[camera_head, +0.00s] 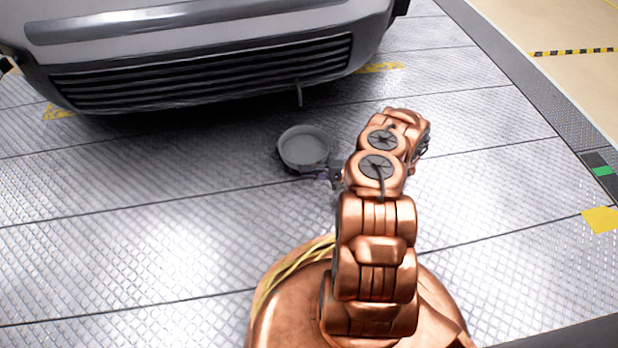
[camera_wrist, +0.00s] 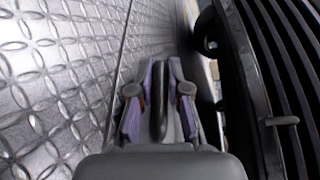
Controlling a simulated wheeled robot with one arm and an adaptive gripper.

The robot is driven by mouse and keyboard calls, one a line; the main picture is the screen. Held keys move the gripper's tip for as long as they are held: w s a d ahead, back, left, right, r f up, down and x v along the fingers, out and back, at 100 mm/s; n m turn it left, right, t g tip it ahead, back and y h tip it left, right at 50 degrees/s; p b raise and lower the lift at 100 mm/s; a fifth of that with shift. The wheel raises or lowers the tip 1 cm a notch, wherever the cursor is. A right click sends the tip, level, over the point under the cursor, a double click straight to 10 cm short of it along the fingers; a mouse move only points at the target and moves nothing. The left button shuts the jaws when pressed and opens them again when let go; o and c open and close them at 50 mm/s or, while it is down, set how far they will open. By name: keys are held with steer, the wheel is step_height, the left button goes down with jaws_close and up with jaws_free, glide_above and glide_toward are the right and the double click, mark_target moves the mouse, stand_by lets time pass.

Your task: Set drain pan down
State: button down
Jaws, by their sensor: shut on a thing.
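The drain pan (camera_head: 304,148) is a round, shallow grey pan in front of the car, with its open side up. My gripper (camera_head: 328,176) is at its right front edge, shut on the pan's handle. In the wrist view the two purple-padded fingers of my gripper (camera_wrist: 159,105) close around a dark upright bar, the handle. The pan's bowl is hard to make out there. I cannot tell whether the pan's underside touches the floor or hangs a little above it.
The grey car (camera_head: 210,60) with its dark slatted grille stands just behind the pan. A short thin spout (camera_head: 299,95) hangs under its bumper. The diamond-plate floor (camera_head: 150,220) is clear to the left. A green marker (camera_head: 602,171) and a yellow patch (camera_head: 601,220) lie far right.

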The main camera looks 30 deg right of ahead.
steer(key=shift+w+d, duration=0.15)
steer(key=shift+w, duration=0.15)
step_height(320, 180, down, 4)
steer(key=b, duration=0.2)
steer(key=shift+w+r+b, duration=0.1)
steer(key=shift+r+b, duration=0.1)
steer(key=shift+b, duration=0.2)
steer(key=shift+r, duration=0.1)
steer(key=c, duration=1.1)
jaws_free()
steer(key=shift+c, duration=0.2)
